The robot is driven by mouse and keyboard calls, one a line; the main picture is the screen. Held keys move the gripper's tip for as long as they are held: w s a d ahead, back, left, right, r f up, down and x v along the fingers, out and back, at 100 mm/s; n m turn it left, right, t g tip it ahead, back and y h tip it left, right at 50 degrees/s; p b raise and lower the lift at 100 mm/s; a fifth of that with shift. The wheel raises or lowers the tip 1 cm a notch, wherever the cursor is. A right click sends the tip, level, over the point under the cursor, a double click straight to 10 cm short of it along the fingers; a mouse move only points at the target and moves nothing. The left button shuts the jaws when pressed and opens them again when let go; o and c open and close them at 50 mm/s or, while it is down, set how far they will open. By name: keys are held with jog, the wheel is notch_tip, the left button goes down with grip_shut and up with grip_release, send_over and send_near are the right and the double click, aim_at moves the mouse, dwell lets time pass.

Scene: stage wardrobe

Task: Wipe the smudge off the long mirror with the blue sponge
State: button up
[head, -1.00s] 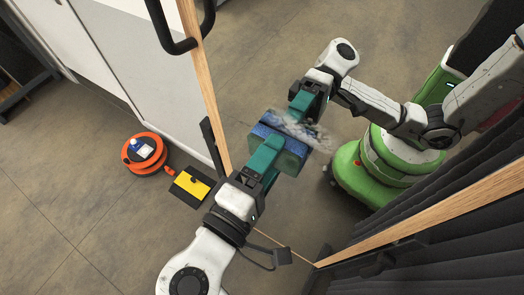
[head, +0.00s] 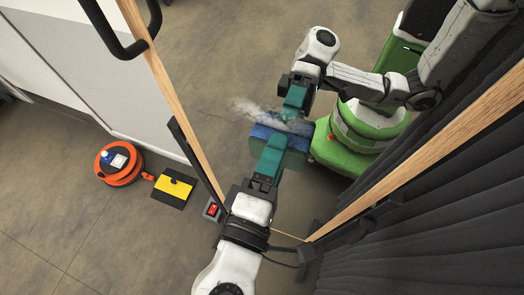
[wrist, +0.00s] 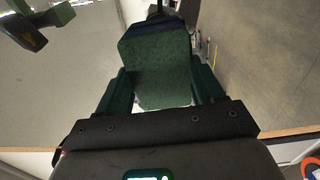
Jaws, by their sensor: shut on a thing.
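The long mirror stands in a wooden frame (head: 168,92) and reflects my own green base and arm. A pale grey, cloudy smudge (head: 258,108) is on its glass, at the far edge of the sponge and reaching out to its left. My gripper (head: 268,162) is shut on the blue sponge (head: 258,148), which has a green back. The sponge is against the glass or very close to it; its blue side meets its reflection. In the wrist view the sponge's green back (wrist: 158,70) fills the space between the fingers. The sponge hides part of the glass.
Left of the frame, an orange cable reel (head: 118,164), a yellow and black item (head: 172,190) and a small box with a red switch (head: 212,209) are on the floor. A dark pleated curtain (head: 455,220) hangs close on the right. A white panel (head: 85,65) stands at upper left.

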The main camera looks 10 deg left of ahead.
aim_at(293, 156)
jog(key=shift+s+d, duration=0.15)
jog(key=shift+d, duration=1.05)
jog(key=shift+s+d+f, duration=0.15)
jog(key=shift+d, duration=0.1)
jog(key=shift+w+d+r+p, duration=0.1)
jog(key=shift+r+p, duration=0.5)
jog(key=shift+r, duration=0.05)
jog(key=shift+w+d+r+p, duration=0.1)
jog(key=shift+r+p, duration=0.5)
jog(key=shift+a, duration=0.1)
jog(key=shift+a, duration=0.25)
jog(key=shift+w+a, duration=0.2)
jog(key=shift+a, duration=2.5)
jog(key=shift+w+a+b, duration=0.2)
jog(key=shift+w+a, duration=0.05)
jog(key=shift+a, duration=0.75)
jog(key=shift+w+a+b, duration=0.15)
jog(key=shift+w+a, duration=0.05)
jog(key=shift+a, duration=0.8)
jog(key=shift+w+a+b, duration=0.2)
jog(key=shift+w+a, duration=0.05)
jog(key=shift+a, duration=0.75)
jog(key=shift+r+p, duration=0.95)
jog(key=shift+r, duration=0.2)
jog(key=shift+s+d+f, duration=0.1)
jog(key=shift+s+d, duration=0.1)
jog(key=shift+d, duration=0.65)
jog(key=shift+s+d+f, duration=0.1)
jog(key=shift+s+d, duration=0.1)
jog(key=shift+d, duration=0.65)
